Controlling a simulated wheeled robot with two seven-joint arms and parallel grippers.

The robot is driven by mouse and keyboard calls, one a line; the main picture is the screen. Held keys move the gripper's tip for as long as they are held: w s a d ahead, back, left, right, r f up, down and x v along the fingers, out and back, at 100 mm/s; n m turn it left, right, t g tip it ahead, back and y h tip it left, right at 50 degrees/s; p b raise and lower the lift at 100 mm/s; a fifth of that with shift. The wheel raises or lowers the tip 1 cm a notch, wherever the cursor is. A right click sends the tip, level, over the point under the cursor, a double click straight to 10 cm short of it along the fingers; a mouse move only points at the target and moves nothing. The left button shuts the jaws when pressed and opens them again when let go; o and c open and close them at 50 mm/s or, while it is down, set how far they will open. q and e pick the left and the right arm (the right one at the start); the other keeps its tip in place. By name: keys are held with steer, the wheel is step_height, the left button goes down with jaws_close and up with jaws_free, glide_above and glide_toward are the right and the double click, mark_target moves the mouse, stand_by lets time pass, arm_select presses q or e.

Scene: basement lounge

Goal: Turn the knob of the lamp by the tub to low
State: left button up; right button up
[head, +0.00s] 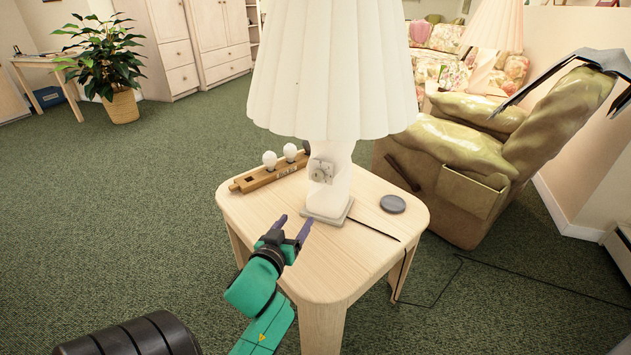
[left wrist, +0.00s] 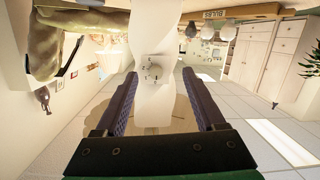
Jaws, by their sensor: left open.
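A white lamp (head: 332,190) with a pleated shade (head: 332,70) stands upright on a light wooden side table (head: 345,262). Its knob (head: 322,170) is on the front of the body. The knob shows again in the left wrist view (left wrist: 154,70), with dark marks around it; which setting it points to is too small to tell. A flat grey round thing (head: 392,204), perhaps the tub, lies right of the lamp. My left gripper (head: 293,231) is open and empty, over the near left of the table, apart from the knob. In the left wrist view the knob lies between the fingers.
A wooden bulb rack (head: 270,178) with white bulbs lies left of the lamp. A dark cord runs off the table's right side. A green armchair (head: 450,155) stands behind right. A second lamp (head: 495,30) stands farther back.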

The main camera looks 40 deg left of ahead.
mark_target(317, 178)
arm_select(q)
steer(key=w+a+r, duration=0.1)
steer(key=w, duration=0.3)
steer(key=w+a+r+t+b, duration=0.1)
steer(key=w+a, duration=0.1)
steer(key=w, duration=0.3)
steer(key=w+a+r+t, duration=0.1)
steer(key=w, duration=0.3)
steer(key=shift+w+a+b, duration=0.3)
steer(key=shift+a, duration=0.1)
steer(key=shift+w+a, duration=0.1)
steer(key=shift+w, duration=0.15)
jaws_close()
arm_select(e)
steer(key=r, duration=0.1)
steer(key=w+r, duration=0.1)
steer(key=a+r, duration=0.1)
steer(key=shift+w+r, duration=0.2)
